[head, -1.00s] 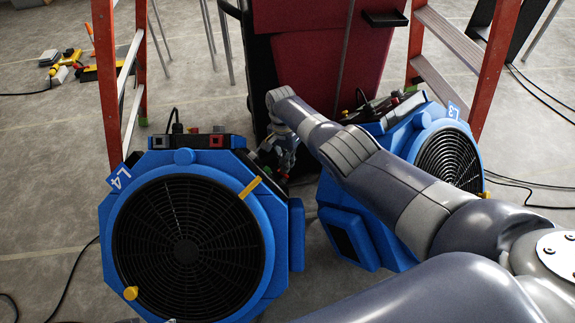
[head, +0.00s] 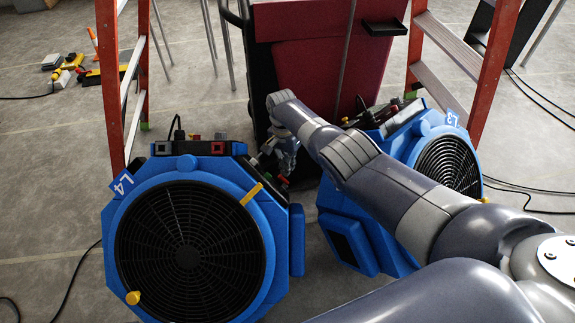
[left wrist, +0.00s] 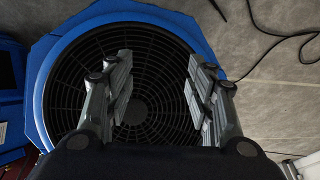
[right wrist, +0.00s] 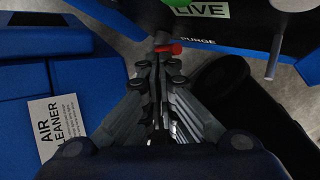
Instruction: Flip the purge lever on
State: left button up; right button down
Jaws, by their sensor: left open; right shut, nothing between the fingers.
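The red purge lever (right wrist: 170,48) is small and shows in the right wrist view beside the "PURGE" label (right wrist: 198,42) on a dark panel. My right gripper (right wrist: 157,58) is shut and empty, its fingertips just below and left of the lever; I cannot tell whether they touch it. In the head view my right gripper (head: 287,160) points down between the two blue machines, L4 (head: 280,215) and L3 (head: 335,200). My left gripper (left wrist: 158,60) is open and empty in front of a black round fan grille (left wrist: 138,112).
A green part (right wrist: 222,10) and a "LIVE" label (right wrist: 201,11) sit above the lever. A grey rod (right wrist: 277,45) juts down at right. A dark red bin (head: 310,70) stands behind the machines, between orange ladders (head: 107,85). Cables lie on the floor.

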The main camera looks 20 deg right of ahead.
jog(key=shift+r, duration=0.15)
notch_tip(320, 180, up, 12)
jog(key=shift+w+a, duration=0.25)
jog(key=shift+w, duration=0.2)
jog(key=shift+f, duration=0.2)
dwell(0.3)
